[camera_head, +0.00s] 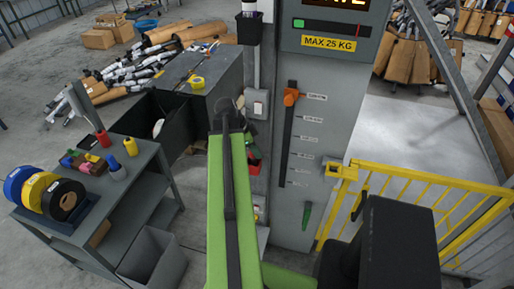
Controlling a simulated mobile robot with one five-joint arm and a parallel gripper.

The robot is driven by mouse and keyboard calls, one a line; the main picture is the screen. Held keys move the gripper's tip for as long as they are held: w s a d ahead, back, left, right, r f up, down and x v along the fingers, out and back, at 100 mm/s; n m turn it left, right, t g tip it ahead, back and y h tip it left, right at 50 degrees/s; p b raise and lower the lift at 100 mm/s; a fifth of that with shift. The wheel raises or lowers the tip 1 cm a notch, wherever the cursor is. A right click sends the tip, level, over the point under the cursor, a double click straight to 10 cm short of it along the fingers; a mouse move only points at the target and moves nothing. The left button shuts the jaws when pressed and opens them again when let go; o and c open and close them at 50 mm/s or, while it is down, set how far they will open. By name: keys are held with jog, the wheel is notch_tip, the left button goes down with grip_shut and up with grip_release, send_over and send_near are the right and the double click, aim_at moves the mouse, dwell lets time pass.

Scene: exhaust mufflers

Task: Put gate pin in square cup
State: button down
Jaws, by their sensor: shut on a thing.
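A black square cup (249,28) is fixed to the upright post at the top centre, with a pale object above its opening. I cannot pick out the gate pin. My green arm rises through the middle of the view and ends at a dark joint below the cup. My gripper cannot be made out; the arm hides the area behind it.
A grey column (325,120) with a slotted scale and orange handle (291,97) stands right of my arm. A bench (140,165) with tape rolls (66,200) is at left. A dark cabinet (210,80) stands behind.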

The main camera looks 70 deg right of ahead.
jog(key=shift+f+t+b, duration=0.3)
jog(key=shift+f+b, duration=0.5)
jog(key=shift+b, duration=0.25)
jog(key=shift+s, duration=0.1)
jog(key=shift+f, duration=0.25)
jog(key=c, duration=1.2)
grip_release()
jog(key=shift+r, duration=0.1)
jog(key=shift+c, duration=0.2)
jog(key=shift+r, duration=0.1)
jog(key=p+v, duration=1.1)
jog(key=v, duration=0.1)
jog(key=shift+d, duration=0.2)
